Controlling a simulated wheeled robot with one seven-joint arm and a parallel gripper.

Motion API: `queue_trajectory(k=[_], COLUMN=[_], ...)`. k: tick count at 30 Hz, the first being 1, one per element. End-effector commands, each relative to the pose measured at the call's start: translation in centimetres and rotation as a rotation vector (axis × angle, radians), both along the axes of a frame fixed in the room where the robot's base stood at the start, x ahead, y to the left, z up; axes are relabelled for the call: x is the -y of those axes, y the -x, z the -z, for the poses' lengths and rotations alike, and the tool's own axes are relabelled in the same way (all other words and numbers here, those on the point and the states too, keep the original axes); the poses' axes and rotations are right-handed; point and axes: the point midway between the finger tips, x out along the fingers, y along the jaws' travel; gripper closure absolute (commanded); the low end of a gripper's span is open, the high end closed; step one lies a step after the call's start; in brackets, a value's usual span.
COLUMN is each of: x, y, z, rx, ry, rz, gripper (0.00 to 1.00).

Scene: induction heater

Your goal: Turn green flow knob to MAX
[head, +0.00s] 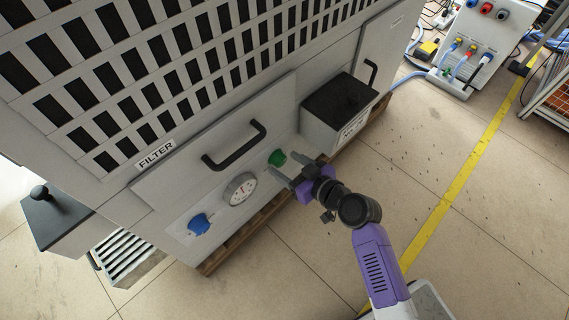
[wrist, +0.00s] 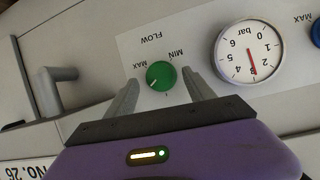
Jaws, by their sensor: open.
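The green flow knob (wrist: 160,75) sits on the panel under the FLOW label, with MAX printed to its left and MIN to its upper right in the wrist view. A pale mark on the knob shows at its lower left. The knob also shows in the head view (head: 277,157), just beyond my fingertips. My gripper (wrist: 160,88) is open, with one finger on each side of the knob in the picture. I cannot tell whether the fingers touch it. It also shows in the head view (head: 286,166), in front of the panel.
A pressure gauge (head: 240,188) and a blue knob (head: 199,223) are on the same panel. A black handle (head: 234,147) juts out above the gauge. A grey box with a dark top (head: 338,108) projects right of the green knob.

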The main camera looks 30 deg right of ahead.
Motion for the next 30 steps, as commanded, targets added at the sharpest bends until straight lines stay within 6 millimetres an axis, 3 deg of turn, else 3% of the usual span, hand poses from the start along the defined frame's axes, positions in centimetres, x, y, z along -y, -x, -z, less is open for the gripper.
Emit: queue_trajectory(k=[5,13,23,30], x=[-0.25,-0.32,-0.29,-0.25], y=[-1.16,-1.3,-1.28,-1.3], z=[0.51,0.48,0.48,0.47], rx=[0.001,0.001,0.001,-0.002], ry=[-0.001,-0.001,-0.001,-0.011], rz=[0.001,0.001,0.001,0.001], gripper=[0.38,0.38,1.0,0.99])
